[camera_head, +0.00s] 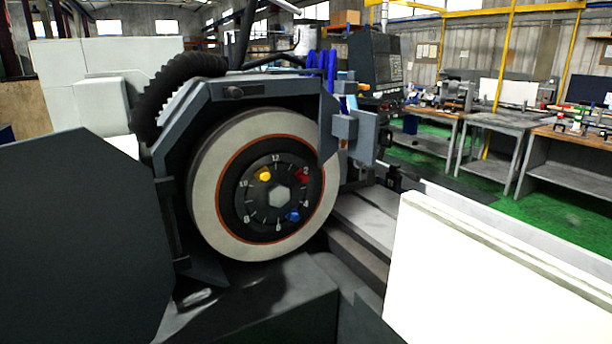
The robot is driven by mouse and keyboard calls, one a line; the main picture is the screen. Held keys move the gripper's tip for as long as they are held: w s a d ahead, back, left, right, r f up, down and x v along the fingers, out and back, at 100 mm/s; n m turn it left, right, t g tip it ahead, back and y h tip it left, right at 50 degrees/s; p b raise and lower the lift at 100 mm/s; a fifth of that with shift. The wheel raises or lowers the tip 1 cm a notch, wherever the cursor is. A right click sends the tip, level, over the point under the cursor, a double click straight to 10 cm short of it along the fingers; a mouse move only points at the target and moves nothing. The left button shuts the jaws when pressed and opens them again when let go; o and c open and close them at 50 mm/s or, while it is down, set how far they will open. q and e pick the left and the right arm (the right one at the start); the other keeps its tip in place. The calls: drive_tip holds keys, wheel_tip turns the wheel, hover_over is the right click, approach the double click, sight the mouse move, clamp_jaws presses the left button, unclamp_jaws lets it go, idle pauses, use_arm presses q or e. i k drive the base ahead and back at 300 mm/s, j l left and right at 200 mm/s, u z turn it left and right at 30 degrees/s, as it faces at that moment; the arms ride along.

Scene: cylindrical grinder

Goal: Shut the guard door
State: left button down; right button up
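The guard door (75,235) looks to be the large dark grey panel at the left. It stands swung open to the left, with what look like hinges along its right edge beside the wheel housing (235,92). The grinding wheel (210,190) is exposed in the open housing. Its dark hub (280,197) carries clock-like numbers and yellow, red and blue knobs. Neither of my grippers shows in the head view, and nothing is seen touching the door. The door's far left side runs out of the picture.
A white panel (470,275) stands at the lower right. Blue hoses and a grey block (355,128) are at the housing's right side. A black corrugated hose (165,90) runs over the housing's upper left. Workbenches (490,120) stand farther back on the green floor (550,215).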

sight(85, 258)
drive_tip(key=k+j+z, duration=0.15)
drive_tip(key=k+j, duration=0.45)
drive_tip(key=j, duration=0.15)
drive_tip(key=k+j+z, duration=0.1)
drive_tip(key=j, duration=0.3)
drive_tip(key=k+j+z, duration=0.15)
drive_tip(key=k+j, duration=0.15)
drive_tip(key=k+j+z, duration=0.1)
drive_tip(key=j, duration=0.35)
drive_tip(key=k+j+z, duration=0.15)
drive_tip(key=j, duration=0.25)
drive_tip(key=i+j+z, duration=0.1)
drive_tip(key=j, duration=0.3)
drive_tip(key=j+z, duration=0.1)
drive_tip(key=j, duration=0.35)
drive_tip(key=i+j, duration=0.15)
drive_tip(key=j, duration=0.15)
drive_tip(key=i+j+z, duration=0.1)
drive_tip(key=i+j, duration=0.2)
drive_tip(key=j, duration=0.25)
drive_tip(key=z, duration=0.05)
